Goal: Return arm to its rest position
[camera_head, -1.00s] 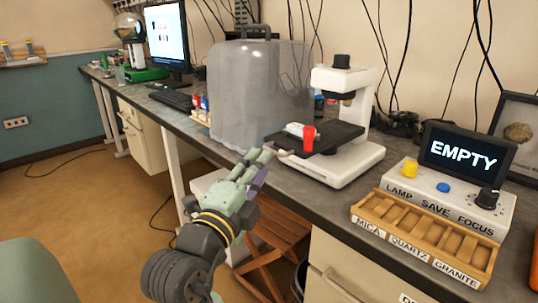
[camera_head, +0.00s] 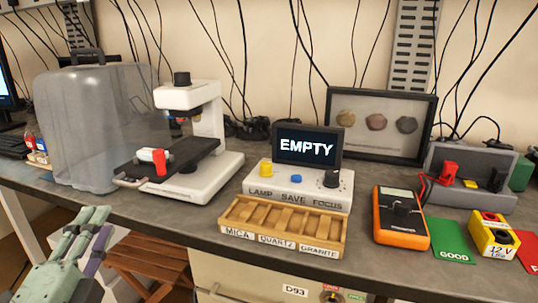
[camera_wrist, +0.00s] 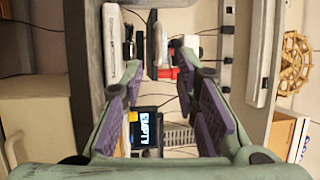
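My gripper (camera_head: 97,222) is at the lower left of the head view, in front of the bench edge, with pale green fingers and purple pads. In the wrist view my gripper (camera_wrist: 161,72) has its two fingers well apart with nothing between them. It touches nothing that I can see. Most of my arm is outside the head view.
The microscope (camera_head: 214,163), wooden sample tray (camera_head: 277,238) and control box (camera_head: 296,185) reading EMPTY stand on the bench. The orange meter (camera_head: 401,217) and yellow battery (camera_head: 494,234) are to the right. A wooden stool (camera_head: 150,262) is beside my gripper, below the bench.

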